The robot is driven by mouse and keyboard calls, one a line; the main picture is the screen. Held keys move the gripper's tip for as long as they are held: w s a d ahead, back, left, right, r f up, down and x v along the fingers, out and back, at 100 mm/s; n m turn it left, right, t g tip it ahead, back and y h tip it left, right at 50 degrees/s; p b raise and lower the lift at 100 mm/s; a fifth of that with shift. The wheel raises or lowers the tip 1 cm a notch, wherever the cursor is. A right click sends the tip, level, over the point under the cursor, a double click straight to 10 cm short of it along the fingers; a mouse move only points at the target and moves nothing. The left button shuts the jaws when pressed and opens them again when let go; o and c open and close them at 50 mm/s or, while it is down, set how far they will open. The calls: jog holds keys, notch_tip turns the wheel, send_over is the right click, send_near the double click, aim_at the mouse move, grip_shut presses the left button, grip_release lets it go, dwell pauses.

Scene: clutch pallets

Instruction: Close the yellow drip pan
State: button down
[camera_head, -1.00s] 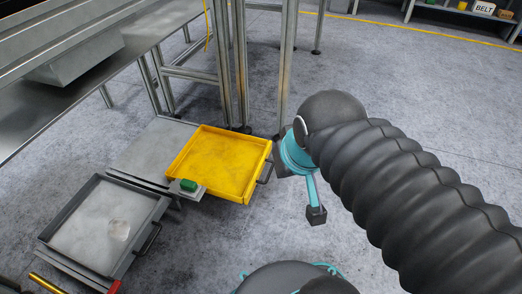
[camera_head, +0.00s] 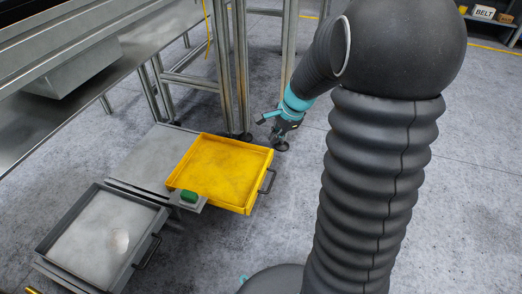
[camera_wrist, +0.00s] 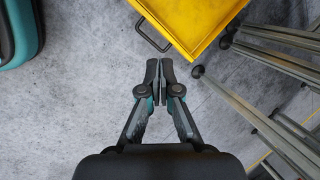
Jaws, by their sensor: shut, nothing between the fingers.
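The yellow drip pan (camera_head: 222,170) is pulled out to the right of a grey metal base (camera_head: 150,155). A dark handle (camera_head: 268,182) is on its right side. In the wrist view, a corner of the yellow pan (camera_wrist: 195,18) shows at the top, and its handle (camera_wrist: 152,38) lies just beyond my fingertips. My gripper (camera_wrist: 160,68) is shut and empty, apart from the handle over bare floor. In the head view, my gripper (camera_head: 277,134) is up and right of the pan's far right corner.
A grey pan (camera_head: 98,238) with a pale patch in it stands at lower left, with its own handle (camera_head: 147,252). A green block (camera_head: 188,196) sits beside the yellow pan. Metal frame legs (camera_head: 240,70) stand close behind the pan.

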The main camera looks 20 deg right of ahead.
jog(key=w+d+f+m+y, duration=0.1)
jog(key=w+d+f+m, duration=0.3)
jog(key=f, duration=0.5)
jog(key=w+d+f+m, duration=0.2)
jog(key=d+f+m, duration=0.3)
jog(key=f, duration=0.5)
jog(key=x, duration=0.3)
jog(key=a+b+x, duration=0.1)
jog(key=x, duration=0.3)
jog(key=b+x, duration=0.1)
jog(key=x, duration=0.3)
jog(key=shift+w+a+r, duration=0.35)
jog(key=shift+a+r, duration=0.05)
jog(key=shift+w+a, duration=0.4)
jog(key=shift+a, duration=0.2)
